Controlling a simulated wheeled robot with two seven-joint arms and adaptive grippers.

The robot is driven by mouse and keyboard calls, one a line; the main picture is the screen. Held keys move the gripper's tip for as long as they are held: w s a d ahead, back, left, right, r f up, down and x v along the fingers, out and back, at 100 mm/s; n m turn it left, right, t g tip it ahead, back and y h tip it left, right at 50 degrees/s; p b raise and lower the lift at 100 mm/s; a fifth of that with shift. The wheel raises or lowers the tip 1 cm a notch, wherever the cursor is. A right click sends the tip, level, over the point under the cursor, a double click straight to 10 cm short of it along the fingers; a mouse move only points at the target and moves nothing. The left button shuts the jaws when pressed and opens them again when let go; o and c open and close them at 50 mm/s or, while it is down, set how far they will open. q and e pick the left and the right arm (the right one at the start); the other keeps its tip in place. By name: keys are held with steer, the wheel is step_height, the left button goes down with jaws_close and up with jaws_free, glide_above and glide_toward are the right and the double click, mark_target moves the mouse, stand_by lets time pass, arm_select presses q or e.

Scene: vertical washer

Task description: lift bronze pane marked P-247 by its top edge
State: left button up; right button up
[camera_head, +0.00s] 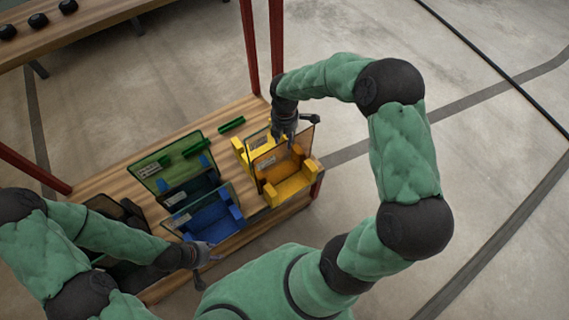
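A bronze-tinted pane (283,166) with a small pale label stands upright in an orange holder (291,188) at the right end of the wooden bench. A second brownish pane (258,144) with a label stands just behind it in a yellow holder (240,148). The label text is too small to read, so I cannot tell which is P-247. My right gripper (287,136) points down at the top edges of these panes. I cannot tell whether it touches one or whether its fingers are closed. My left gripper (207,262) is empty, its fingers apart, near the bench's front edge.
A green pane (165,164) and a blue pane (196,206) stand in holders left of the bronze ones. A loose green bar (231,125) lies behind. Red posts (276,45) rise behind the bench. Floor at the right is clear.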

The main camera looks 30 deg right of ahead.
mark_target(284, 145)
step_height(284, 145, down, 5)
steer(key=shift+a+r+b, duration=0.1)
steer(key=shift+a+b, duration=0.05)
steer(key=shift+b, duration=0.95)
steer(key=shift+r, duration=0.1)
steer(key=shift+s, duration=0.1)
jaws_close()
steer(key=shift+r, duration=0.15)
